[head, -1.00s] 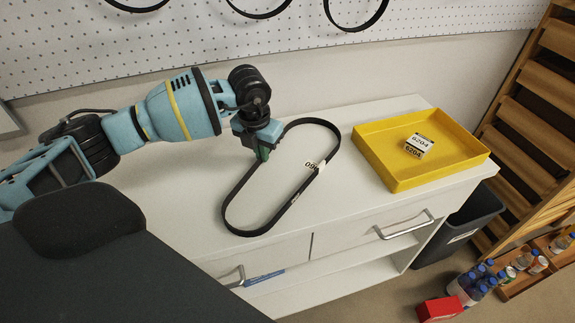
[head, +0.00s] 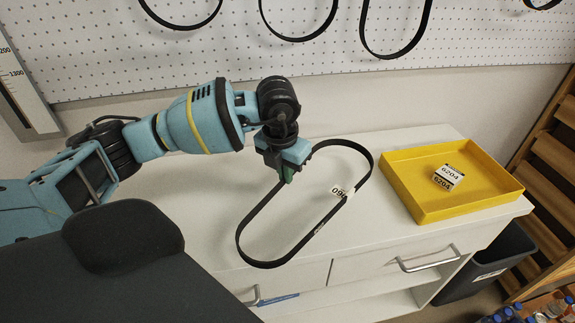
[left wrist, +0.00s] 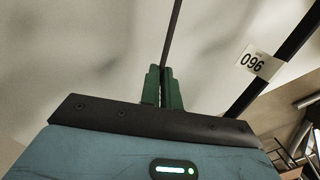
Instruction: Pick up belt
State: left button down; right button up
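A black belt (head: 270,264) forms a long oval loop on the white cabinet top, with a white tag marked 096 (head: 343,192) on its right strand. The tag also shows in the left wrist view (left wrist: 259,63). My left gripper (head: 287,174) is at the belt's left strand, pointing down. In the left wrist view its green fingers (left wrist: 163,88) are close together with the belt strand (left wrist: 173,35) running between them, so it looks shut on the belt. My right gripper is in neither view.
A yellow tray (head: 409,203) holding a small box marked 6204 (head: 448,177) stands right of the belt on the white cabinet (head: 215,235). More belts hang on the pegboard (head: 230,60) behind. A dark bin (head: 485,268) and several bottles stand at the lower right.

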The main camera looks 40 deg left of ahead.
pick_arm(q)
jog(key=s+d, duration=0.2)
jog(key=s, duration=0.1)
jog(key=s+d, duration=0.2)
jog(key=s, duration=0.1)
jog(key=s+d+r, duration=0.1)
jog(key=s+d, duration=0.1)
jog(key=s, duration=0.1)
jog(key=shift+s+d, duration=0.15)
jog(key=shift+s, duration=0.25)
jog(key=shift+w, duration=0.1)
